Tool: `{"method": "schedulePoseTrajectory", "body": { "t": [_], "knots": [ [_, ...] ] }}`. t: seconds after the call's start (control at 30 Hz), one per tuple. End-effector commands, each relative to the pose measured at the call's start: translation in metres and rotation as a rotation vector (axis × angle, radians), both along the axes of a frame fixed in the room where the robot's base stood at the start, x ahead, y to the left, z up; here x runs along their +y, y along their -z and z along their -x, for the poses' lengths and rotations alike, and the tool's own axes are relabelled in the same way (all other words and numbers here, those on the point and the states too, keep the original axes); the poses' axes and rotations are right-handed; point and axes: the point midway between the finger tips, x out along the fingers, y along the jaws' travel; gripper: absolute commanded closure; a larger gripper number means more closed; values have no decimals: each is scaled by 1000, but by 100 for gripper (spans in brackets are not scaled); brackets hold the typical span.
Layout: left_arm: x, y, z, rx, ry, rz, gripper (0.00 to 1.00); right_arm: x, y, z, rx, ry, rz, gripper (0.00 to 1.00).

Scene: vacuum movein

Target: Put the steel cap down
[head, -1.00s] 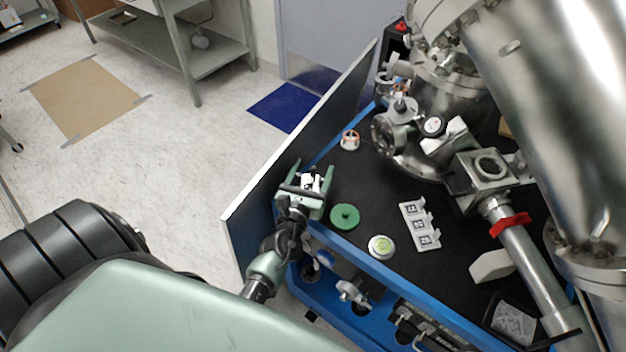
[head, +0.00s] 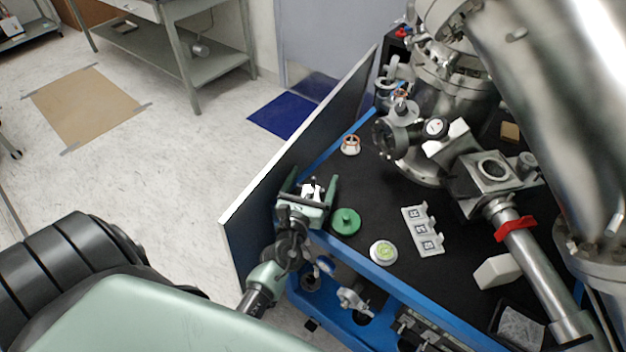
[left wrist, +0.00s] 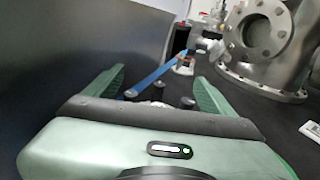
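A small silvery-white piece, which looks like the steel cap (head: 311,190), lies between the fingers of my left gripper (head: 309,189) in the head view. It is near the left end of the black bench top, and the fingers stand apart with gaps beside it. In the left wrist view the two green fingers of my left gripper (left wrist: 160,88) are spread wide. Only small grey knobs and a pale edge show there above the gripper body, which hides the rest. I cannot tell whether the piece touches the surface. My right gripper is not in view.
The black top (head: 375,205) has a blue front rail and a dark upright panel (head: 300,140) at left. Nearby are a green disc (head: 346,222), a round white-green item (head: 383,252), a white tagged holder (head: 423,229) and a small white-orange part (head: 351,145). Steel chamber parts (head: 490,170) fill the right.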

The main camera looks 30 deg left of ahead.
Motion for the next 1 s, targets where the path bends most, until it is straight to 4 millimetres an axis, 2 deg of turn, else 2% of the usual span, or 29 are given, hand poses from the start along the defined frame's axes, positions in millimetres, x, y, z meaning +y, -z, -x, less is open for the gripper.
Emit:
{"method": "schedulePoseTrajectory", "body": {
  "t": [0.03,0.27,0.47,0.53,0.8,1.0],
  "knots": [
    [-2,13,4,24,6,6,12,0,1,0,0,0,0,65],
    [-3,14,5,27,7,7,12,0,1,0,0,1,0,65],
    [-3,-2,4,26,7,9,12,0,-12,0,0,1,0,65],
    [-6,3,16,29,7,9,12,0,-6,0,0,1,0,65],
    [-23,-3,74,21,5,7,12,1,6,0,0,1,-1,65],
    [-32,-7,105,16,5,3,12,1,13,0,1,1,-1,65]
  ]
}}
